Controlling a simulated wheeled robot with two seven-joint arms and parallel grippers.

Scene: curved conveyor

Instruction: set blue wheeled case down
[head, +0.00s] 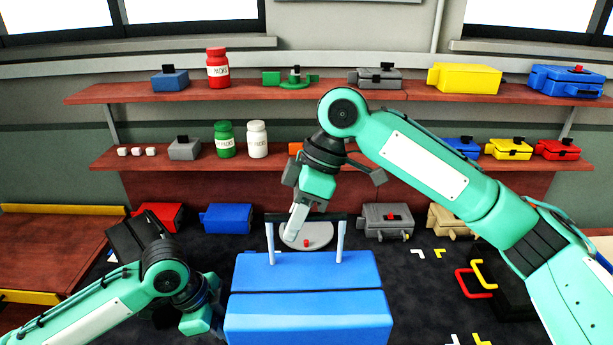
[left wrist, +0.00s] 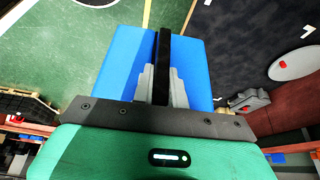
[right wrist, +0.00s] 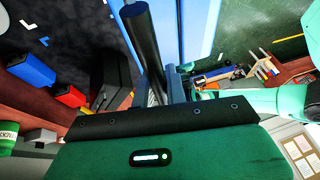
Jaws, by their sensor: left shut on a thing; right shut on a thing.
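The blue wheeled case (head: 305,315) is low in the middle of the head view, with two pale posts rising to a black handle bar (head: 328,217). My right gripper (head: 296,222) is at that bar's left part, shut on it. In the right wrist view the black bar (right wrist: 140,30) runs into the jaws, with the blue case beside it. My left gripper (left wrist: 162,85) is shut on a black handle (left wrist: 163,50) of the blue case (left wrist: 125,65). In the head view its fingers are hidden at the case's left side. The case's underside and wheels are hidden.
A round grey plate with a red button (head: 306,242) lies behind the case. A blue box (head: 227,218), a red box (head: 158,215) and a grey case (head: 386,221) stand along the wall under loaded shelves (head: 330,92).

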